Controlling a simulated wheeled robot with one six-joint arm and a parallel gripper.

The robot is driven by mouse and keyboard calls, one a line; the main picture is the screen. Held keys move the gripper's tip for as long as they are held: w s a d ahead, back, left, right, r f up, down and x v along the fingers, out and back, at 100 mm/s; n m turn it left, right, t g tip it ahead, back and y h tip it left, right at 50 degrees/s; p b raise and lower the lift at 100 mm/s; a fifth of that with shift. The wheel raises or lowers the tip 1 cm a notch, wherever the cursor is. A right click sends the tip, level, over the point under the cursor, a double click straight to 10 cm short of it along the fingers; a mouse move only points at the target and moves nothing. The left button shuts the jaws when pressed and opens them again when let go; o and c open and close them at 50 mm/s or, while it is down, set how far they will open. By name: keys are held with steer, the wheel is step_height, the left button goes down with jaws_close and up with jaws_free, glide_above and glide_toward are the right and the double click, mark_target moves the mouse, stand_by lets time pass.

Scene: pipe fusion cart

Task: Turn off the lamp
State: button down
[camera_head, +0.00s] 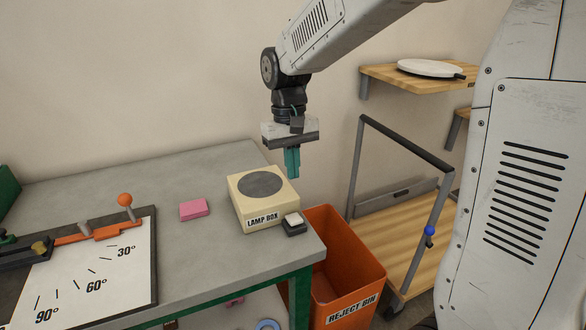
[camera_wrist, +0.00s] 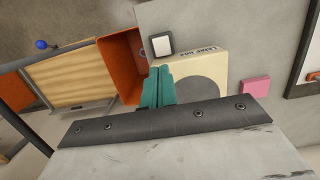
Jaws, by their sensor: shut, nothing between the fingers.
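The lamp box (camera_head: 240,212) is a cream box with a round grey disc (camera_head: 261,185) on top, near the right end of the grey table. A small dark switch with a white rocker (camera_head: 293,221) sits at its front right corner; it also shows in the wrist view (camera_wrist: 162,41). My gripper (camera_head: 292,174) has teal fingers that are shut and empty, pointing down above and to the right of the lamp box, apart from it. In the wrist view my gripper (camera_wrist: 158,74) partly covers the lamp box (camera_wrist: 203,62). The disc looks grey and unlit.
An orange reject bin (camera_head: 346,285) stands right of the table (camera_head: 220,258). A pink block (camera_head: 193,209) lies left of the lamp box. An angle board (camera_head: 95,275) with an orange-knobbed lever (camera_head: 125,200) is farther left. A cart with wooden shelves (camera_head: 400,235) stands at the right.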

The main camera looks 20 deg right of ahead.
mark_target(295, 219)
steer(key=f, duration=0.3)
steer(key=s+f, duration=0.1)
steer(key=f, duration=0.6)
steer(key=shift+s+f, duration=0.35)
steer(key=shift+f, duration=0.05)
steer(key=shift+a, duration=0.15)
